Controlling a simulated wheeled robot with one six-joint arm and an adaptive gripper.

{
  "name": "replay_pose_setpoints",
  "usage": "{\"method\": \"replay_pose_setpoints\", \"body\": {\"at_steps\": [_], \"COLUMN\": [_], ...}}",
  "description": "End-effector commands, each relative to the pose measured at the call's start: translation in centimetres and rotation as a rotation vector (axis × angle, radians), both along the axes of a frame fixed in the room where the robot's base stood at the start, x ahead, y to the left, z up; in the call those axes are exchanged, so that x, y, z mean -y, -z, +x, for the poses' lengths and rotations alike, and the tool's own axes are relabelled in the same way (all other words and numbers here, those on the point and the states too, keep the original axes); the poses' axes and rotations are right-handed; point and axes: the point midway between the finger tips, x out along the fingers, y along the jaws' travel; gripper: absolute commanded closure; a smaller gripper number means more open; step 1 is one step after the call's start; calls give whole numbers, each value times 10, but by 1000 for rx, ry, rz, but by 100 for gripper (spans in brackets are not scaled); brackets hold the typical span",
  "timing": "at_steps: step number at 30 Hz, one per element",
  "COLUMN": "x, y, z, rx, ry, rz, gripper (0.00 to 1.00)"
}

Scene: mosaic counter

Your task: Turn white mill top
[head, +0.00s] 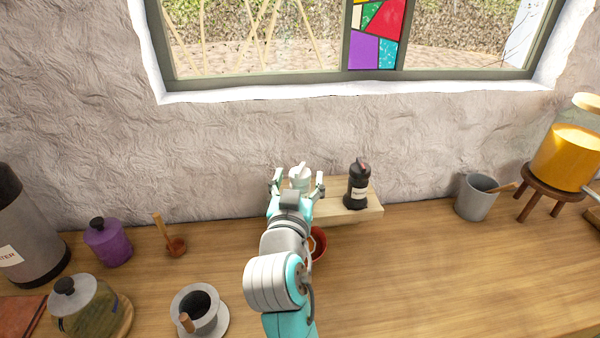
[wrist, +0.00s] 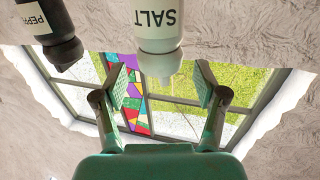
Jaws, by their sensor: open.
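The white mill (head: 300,180) stands at the wall end of the counter, on or behind a pale wooden board; its base is hidden by my arm. In the wrist view, which is upside down, the white mill (wrist: 160,30) carries a SALT label, and its narrow top points down the picture. My gripper (wrist: 163,82) is open, with one finger on each side of the mill's top and visible gaps on both sides. In the head view my gripper (head: 298,184) is at the mill's upper part. Nothing is held.
A black mill labelled PEPPER (head: 357,190) stands close to the right on the wooden board (head: 372,211). A red cup (head: 319,246) is partly hidden by my arm. A grey mug (head: 474,200) is farther right. The rough wall is just behind. Counter at front right is clear.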

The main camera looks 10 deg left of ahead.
Motion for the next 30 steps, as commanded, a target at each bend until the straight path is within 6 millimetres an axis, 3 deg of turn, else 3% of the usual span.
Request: {"method": "replay_pose_setpoints", "body": {"at_steps": [6, 17, 24, 30], "x": [0, -1, -1, -1], "y": [0, 0, 0, 0], "z": [21, 25, 24, 24], "rx": [0, 0, 0, -1], "ry": [1, 0, 0, 5], "rz": [0, 0, 0, 0], "gripper": [28, 28, 88, 90]}}
